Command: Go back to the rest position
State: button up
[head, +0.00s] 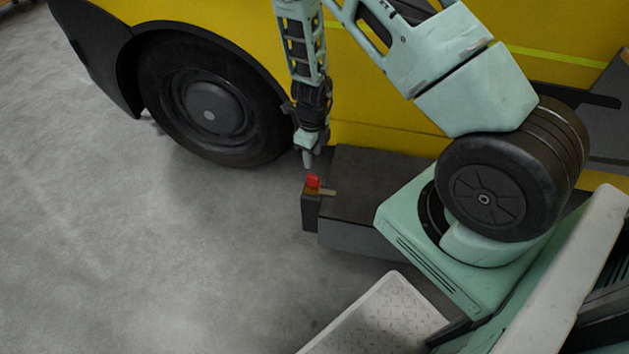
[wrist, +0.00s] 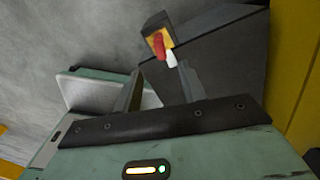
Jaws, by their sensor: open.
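My gripper (head: 307,157) hangs pointing down in the head view, just above and a little left of a small red part (head: 312,182). The red part sits on the front left end of a low dark box (head: 370,238), with a small tan piece beside it. In the wrist view my gripper (wrist: 158,82) is open, with its two fingers apart and nothing seen held between them. The red part (wrist: 158,45) shows there beyond the fingers, on a yellow patch with a pale tip touching it. No contact between fingers and red part is clear.
A yellow vehicle (head: 380,135) with a black wheel (head: 210,112) stands close behind my gripper. The dark box lies along its side. A light treaded plate (head: 375,320) is at the bottom. Open grey floor (head: 130,250) lies to the left.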

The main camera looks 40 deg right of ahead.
notch_tip(320, 180, up, 6)
jog(key=p, duration=0.1)
jog(key=shift+r+p, duration=0.25)
jog(key=shift+p, duration=0.1)
jog(key=s+a+r+n+y, duration=0.1)
jog(key=s+a+r+n, duration=0.3)
jog(key=a+r+n, duration=0.3)
jog(key=s+a+r+n+g+y, duration=0.1)
jog(key=s+a+r+n, duration=0.35)
jog(key=a+n, duration=0.35)
jog(key=s+a+r+n+y, duration=0.1)
jog(key=s+a+r+n, duration=0.2)
jog(key=a+r+n, duration=0.45)
jog(key=s+a+r+n+t+h, duration=0.15)
jog(key=s+r+n, duration=0.55)
jog(key=s+n, duration=0.75)
notch_tip(320, 180, up, 16)
jog(key=w+n+p, duration=0.1)
jog(key=p, duration=1.5)
jog(key=shift+w+a+n+h, duration=0.2)
jog(key=shift+w+n+h, duration=0.1)
jog(key=shift+w+h, duration=0.15)
